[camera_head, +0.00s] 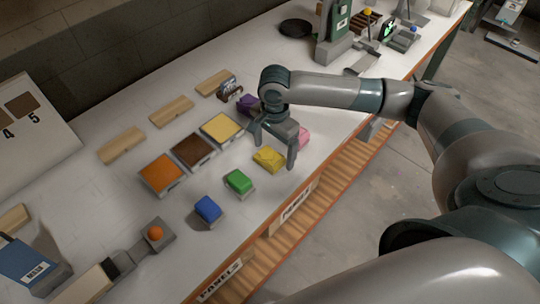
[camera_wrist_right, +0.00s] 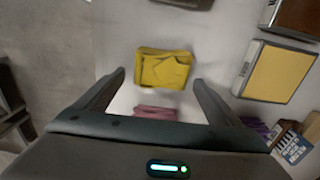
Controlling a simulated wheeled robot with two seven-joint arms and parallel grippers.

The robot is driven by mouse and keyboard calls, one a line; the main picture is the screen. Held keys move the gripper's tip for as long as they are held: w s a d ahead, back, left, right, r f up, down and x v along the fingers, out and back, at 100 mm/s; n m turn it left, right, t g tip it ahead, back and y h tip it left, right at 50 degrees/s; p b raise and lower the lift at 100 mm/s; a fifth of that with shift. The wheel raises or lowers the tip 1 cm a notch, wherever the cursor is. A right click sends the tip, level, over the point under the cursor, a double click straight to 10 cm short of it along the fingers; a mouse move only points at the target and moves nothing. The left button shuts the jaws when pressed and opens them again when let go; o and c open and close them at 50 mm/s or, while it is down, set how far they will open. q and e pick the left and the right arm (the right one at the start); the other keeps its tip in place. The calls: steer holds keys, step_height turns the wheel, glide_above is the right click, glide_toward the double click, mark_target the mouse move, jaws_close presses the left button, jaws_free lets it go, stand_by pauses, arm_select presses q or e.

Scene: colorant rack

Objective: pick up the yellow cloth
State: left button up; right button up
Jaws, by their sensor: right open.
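The yellow cloth (camera_head: 268,159) lies folded on the white table, between the green cloth (camera_head: 238,181) and the pink cloth (camera_head: 303,138). My right gripper (camera_head: 274,158) is open and empty, with its fingers pointing down close to the yellow cloth. In the right wrist view the yellow cloth (camera_wrist_right: 164,69) shows just ahead of the open fingertips, roughly centred between them. The pink cloth (camera_wrist_right: 155,113) shows between the fingers, nearer the palm. My left gripper is not seen.
A blue cloth (camera_head: 208,209) lies left of the green one. Orange (camera_head: 161,174), brown (camera_head: 194,151) and yellow (camera_head: 221,128) trays stand behind the cloths. A purple cloth (camera_head: 247,104) lies behind the gripper. The table's front edge is close to the cloths.

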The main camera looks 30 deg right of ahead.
steer(key=shift+f, duration=0.5)
steer(key=c, duration=1.1)
steer(key=shift+c, duration=0.2)
steer(key=shift+r, duration=0.15)
